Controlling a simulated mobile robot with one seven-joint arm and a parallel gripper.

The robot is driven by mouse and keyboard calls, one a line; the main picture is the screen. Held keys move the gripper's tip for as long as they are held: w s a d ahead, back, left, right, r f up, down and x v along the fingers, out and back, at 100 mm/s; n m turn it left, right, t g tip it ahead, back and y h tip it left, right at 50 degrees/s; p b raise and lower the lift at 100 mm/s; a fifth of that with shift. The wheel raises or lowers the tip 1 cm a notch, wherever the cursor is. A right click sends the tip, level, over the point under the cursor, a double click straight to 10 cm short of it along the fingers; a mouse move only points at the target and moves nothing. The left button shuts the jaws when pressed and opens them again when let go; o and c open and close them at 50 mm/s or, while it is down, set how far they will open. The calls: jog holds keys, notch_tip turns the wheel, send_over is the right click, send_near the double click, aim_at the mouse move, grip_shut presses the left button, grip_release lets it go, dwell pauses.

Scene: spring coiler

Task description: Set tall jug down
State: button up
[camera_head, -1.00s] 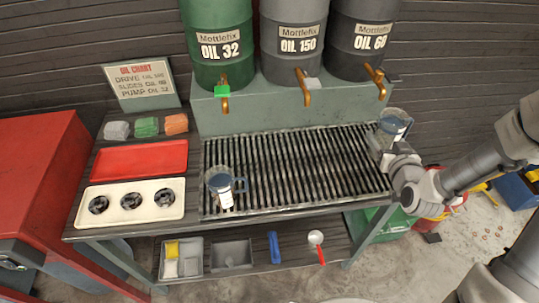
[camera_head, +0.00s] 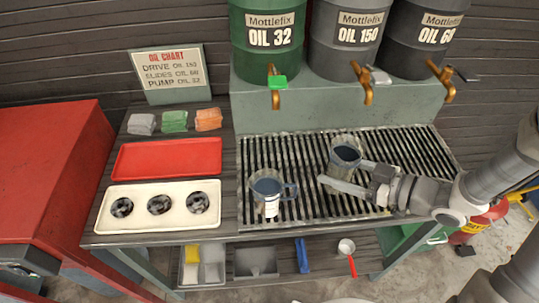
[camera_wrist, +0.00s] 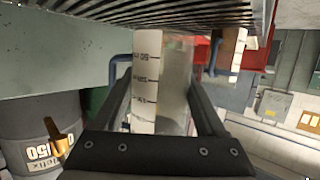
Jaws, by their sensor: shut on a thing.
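A second jug (camera_head: 267,188) with a white label and blue handle stands on the grate to the left. It also shows in the wrist view (camera_wrist: 231,48).
Oil drums with taps (camera_head: 276,90) stand on a ledge behind the grate. A red tray (camera_head: 165,157) and a cream tray (camera_head: 158,205) with several dark round parts lie left. The grate is clear at its right and rear.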

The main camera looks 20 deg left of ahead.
jog(key=w+a, duration=0.1)
jog(key=a, duration=0.4)
jog(key=w+a+b, duration=0.1)
jog(key=a, duration=0.4)
jog(key=w+a+b, duration=0.1)
jog(key=a, duration=0.5)
jog(key=shift+w, duration=0.25)
jog(key=f, duration=0.1)
jog(key=a+f+b, duration=0.1)
jog(key=f, duration=0.1)
jog(key=shift+w+f, duration=0.1)
jog(key=shift+f, duration=0.1)
jog(key=shift+f+b, duration=0.25)
jog(key=shift+b, duration=0.05)
jog(key=o, duration=1.5)
jog(key=shift+c, duration=0.2)
